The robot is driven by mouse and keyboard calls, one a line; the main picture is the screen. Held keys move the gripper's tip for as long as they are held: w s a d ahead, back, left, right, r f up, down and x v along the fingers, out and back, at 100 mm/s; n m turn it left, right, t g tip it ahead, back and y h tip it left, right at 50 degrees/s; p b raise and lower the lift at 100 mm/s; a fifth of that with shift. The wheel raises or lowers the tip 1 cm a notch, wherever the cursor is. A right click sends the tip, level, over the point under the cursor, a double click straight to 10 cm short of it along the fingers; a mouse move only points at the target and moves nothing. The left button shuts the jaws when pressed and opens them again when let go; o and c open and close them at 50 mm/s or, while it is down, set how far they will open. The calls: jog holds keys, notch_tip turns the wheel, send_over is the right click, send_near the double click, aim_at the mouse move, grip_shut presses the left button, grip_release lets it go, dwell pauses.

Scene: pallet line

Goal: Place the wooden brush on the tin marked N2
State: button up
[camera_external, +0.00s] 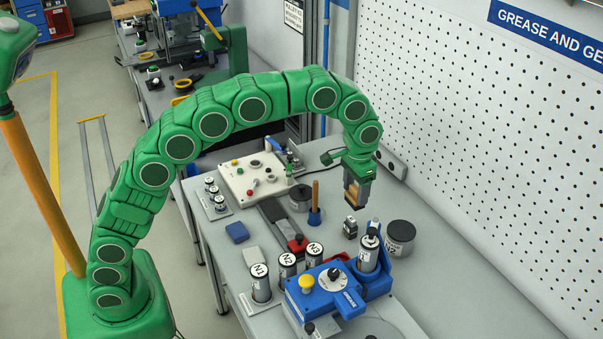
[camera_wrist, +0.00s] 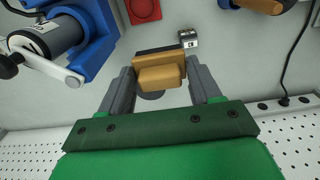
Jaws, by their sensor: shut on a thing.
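My gripper (camera_external: 357,187) is shut on the wooden brush (camera_external: 351,195) and holds it above the bench, on the right side. In the wrist view the brush (camera_wrist: 161,77) is a tan block with a dark strip, between the two fingers of my gripper (camera_wrist: 160,78). The tin marked N2 (camera_external: 287,266) stands upright on the bench, to the lower left of my gripper and apart from it. It stands between the tin marked N1 (camera_external: 261,288) and the tin marked N3 (camera_external: 314,257). I cannot make out the N2 tin in the wrist view.
A blue machine (camera_external: 325,299) with an upright cylinder (camera_external: 369,255) stands near the tins. A dark-lidded pot (camera_external: 400,240), a small metal block (camera_external: 350,228) and a wooden handle in a blue holder (camera_external: 315,216) are near my gripper. A perforated wall (camera_external: 480,130) bounds the right.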

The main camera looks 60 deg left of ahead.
aim_at(353, 192)
jog(key=shift+s+d+r, duration=0.35)
jog(key=shift+s+d, duration=0.25)
jog(key=shift+d, duration=0.05)
jog(key=shift+s+d+r, duration=0.3)
jog(key=shift+s+d, duration=0.25)
jog(key=shift+d, duration=0.05)
jog(key=shift+w+d, duration=0.1)
jog(key=shift+w+d+f, duration=0.5)
jog(key=shift+w+f, duration=1.05)
jog(key=shift+w, duration=0.6)
jog(key=shift+w+d+f, duration=0.5)
jog(key=shift+w+f, duration=1.1)
jog(key=shift+w, duration=0.6)
jog(key=shift+w+d+f, duration=0.5)
jog(key=shift+w+f, duration=1.05)
jog(key=shift+w, duration=0.6)
jog(key=shift+w+f, duration=0.1)
jog(key=shift+w+f, duration=0.1)
jog(key=shift+f, duration=1.55)
